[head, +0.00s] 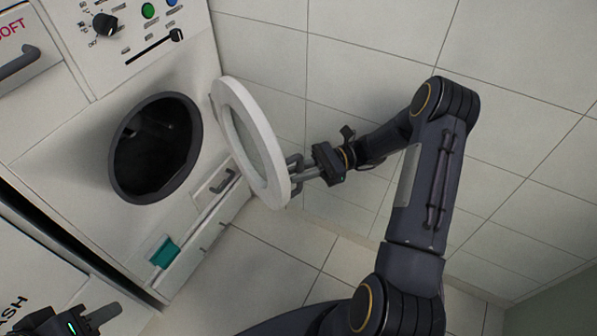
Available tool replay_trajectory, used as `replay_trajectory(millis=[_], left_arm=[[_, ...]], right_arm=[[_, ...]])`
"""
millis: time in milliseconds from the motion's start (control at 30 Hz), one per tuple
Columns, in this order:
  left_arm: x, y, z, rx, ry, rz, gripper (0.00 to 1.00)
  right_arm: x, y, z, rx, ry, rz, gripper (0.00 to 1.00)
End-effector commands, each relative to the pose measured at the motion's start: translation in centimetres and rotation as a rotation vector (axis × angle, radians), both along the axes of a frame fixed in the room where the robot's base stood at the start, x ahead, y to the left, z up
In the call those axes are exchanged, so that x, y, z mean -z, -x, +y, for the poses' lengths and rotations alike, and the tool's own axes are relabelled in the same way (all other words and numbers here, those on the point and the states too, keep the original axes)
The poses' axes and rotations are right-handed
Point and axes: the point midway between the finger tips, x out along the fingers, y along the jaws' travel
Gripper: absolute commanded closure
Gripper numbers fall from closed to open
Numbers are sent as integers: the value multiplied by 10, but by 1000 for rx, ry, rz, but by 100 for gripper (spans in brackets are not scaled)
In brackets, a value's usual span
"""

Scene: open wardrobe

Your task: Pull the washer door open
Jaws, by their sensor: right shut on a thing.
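The washer (60,130) stands at the left, tilted in the head view. Its round dark drum opening (155,148) is uncovered. The white ring-shaped washer door (236,105) stands swung out to the right of the opening, on the washer's right side. My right gripper (296,172) is shut on the door's handle at the door's lower right edge. My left gripper (98,316) is low at the left edge of the view, apart from the washer door. Its fingers are partly cut off, so its opening cannot be told.
The washer has a control panel with a black knob (105,25), a drawer handle (20,62) and a teal piece (164,252) low on its front. A tiled wall (350,60) stands close behind my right arm. Tiled floor (265,262) is clear below the door.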

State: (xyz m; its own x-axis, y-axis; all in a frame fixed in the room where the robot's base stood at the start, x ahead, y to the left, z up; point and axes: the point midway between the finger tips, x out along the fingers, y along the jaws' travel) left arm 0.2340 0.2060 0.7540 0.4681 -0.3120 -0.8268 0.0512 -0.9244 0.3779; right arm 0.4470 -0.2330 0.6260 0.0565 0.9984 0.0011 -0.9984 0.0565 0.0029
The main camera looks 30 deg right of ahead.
Motion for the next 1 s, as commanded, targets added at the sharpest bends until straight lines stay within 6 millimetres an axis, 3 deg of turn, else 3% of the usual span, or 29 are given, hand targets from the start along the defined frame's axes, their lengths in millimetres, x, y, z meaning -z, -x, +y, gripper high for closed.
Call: replay_trajectory(millis=[233, 267, 400, 767, 933, 1000], left_arm=[[0, 0, 0, 0, 0, 0, 64], [0, 0, 0, 0, 0, 0, 64], [0, 0, 0, 0, 0, 0, 64], [-4, 0, 0, 0, 0, 0, 64], [-17, 0, 0, 0, 0, 0, 64], [-21, 0, 0, 0, 0, 0, 64]], right_arm=[[0, 0, 0, 1, 0, 0, 100], [0, 0, 0, 1, 0, 0, 83], [0, 0, 0, 1, 0, -1, 65], [-7, 0, 0, 1, 1, -2, 65], [-37, 0, 0, 1, 1, -3, 65], [-49, 10, 5, 1, 0, 0, 65]])
